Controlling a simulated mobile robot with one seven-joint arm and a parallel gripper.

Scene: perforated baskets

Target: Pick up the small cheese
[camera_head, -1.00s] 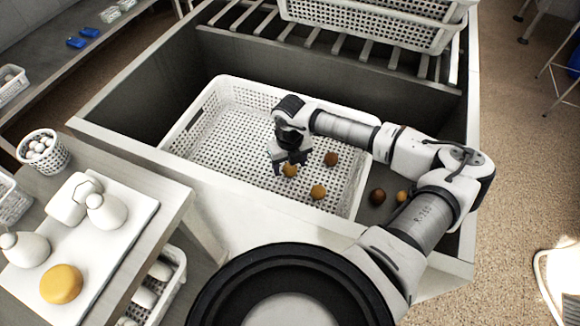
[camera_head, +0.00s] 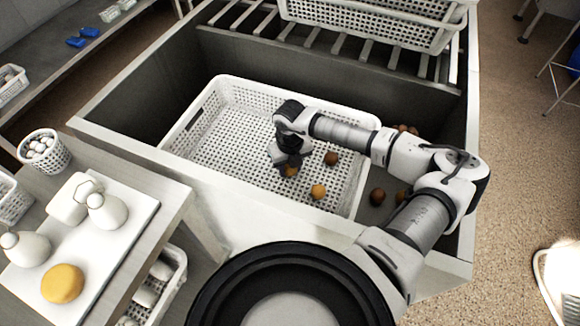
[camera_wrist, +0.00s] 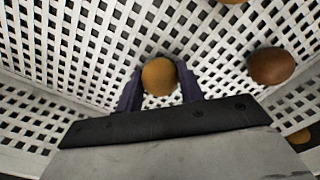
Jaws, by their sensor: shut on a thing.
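A small round yellow-orange cheese (camera_wrist: 159,76) is between the two dark fingers of my gripper (camera_wrist: 160,90) in the wrist view. In the head view my gripper (camera_head: 288,165) is low inside the white perforated basket, with only part of the held cheese (camera_head: 289,171) showing beneath it. The fingers are shut on the cheese. Whether it touches the basket floor, I cannot tell. Another small yellow cheese (camera_head: 318,191) lies in the basket (camera_head: 228,160) in front and to the right of my gripper. A small brown cheese (camera_head: 331,158) lies to the right of my gripper.
The basket stands in a grey sink-like bin, with more brown balls (camera_head: 377,195) outside it on the right. A second white basket (camera_head: 380,22) sits on slats at the back. A side table on the left holds a white board (camera_head: 118,235) with larger cheeses.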

